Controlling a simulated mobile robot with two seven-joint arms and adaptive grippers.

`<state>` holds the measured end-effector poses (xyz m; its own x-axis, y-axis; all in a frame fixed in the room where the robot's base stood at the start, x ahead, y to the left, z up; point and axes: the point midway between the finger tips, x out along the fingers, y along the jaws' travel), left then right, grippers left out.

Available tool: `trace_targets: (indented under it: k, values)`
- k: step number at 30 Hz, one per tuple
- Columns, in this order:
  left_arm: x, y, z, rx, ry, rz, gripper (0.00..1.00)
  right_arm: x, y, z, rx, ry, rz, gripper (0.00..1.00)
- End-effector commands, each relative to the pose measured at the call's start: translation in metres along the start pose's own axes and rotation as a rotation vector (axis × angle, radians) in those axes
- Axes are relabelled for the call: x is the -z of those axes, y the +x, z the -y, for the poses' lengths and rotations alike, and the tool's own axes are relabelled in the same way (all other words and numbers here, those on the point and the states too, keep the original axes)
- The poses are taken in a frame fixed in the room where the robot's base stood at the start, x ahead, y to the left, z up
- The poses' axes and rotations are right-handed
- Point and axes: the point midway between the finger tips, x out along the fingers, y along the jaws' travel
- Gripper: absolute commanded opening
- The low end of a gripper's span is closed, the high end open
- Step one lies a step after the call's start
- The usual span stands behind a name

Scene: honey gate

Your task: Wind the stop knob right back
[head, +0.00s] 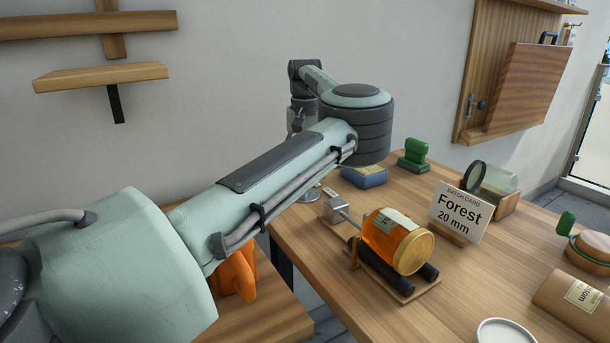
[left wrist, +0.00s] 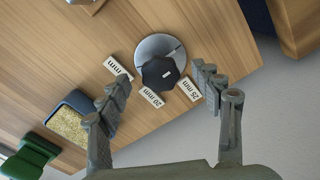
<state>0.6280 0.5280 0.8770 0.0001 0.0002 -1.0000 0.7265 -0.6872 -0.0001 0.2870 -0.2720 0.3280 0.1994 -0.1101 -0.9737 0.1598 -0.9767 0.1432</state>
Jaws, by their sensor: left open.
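A dark lobed knob (left wrist: 158,72) sits on a round silver disc (left wrist: 150,48) in the left wrist view. Small white tags stand around the disc, among them 20 mm (left wrist: 151,97) and 25 mm (left wrist: 189,88). My left gripper (left wrist: 161,75) is open, with one finger on each side of the knob and visible gaps between. The fingers look clear of the knob; their height above it is hard to judge. In the head view my arm hides the knob, and only part of the disc (head: 309,195) shows below it. My right gripper is in neither view.
A honey jar (head: 392,240) lies on a dark cradle (head: 372,268) on the table. A batch card (head: 458,212) reads Forest 20 mm. The table's edge is close to the disc.

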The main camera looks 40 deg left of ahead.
Motion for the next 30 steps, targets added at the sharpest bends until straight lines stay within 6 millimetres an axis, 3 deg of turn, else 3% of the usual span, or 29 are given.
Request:
trace_targets:
  k: [1, 7, 18, 30]
  values:
    - [0.0, 0.0, 0.0, 0.0, 0.0, 0.0, 0.76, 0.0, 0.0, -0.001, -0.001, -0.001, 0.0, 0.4]
    - [0.0, 0.0, 0.0, 0.0, 0.001, 0.0, 1.0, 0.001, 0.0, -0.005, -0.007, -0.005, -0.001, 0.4]
    - [0.0, -0.003, 0.0, 0.0, 0.001, -0.001, 1.0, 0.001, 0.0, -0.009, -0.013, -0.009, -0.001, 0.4]
    - [0.001, -0.041, 0.0, 0.0, 0.002, -0.002, 1.0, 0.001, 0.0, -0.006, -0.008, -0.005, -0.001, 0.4]
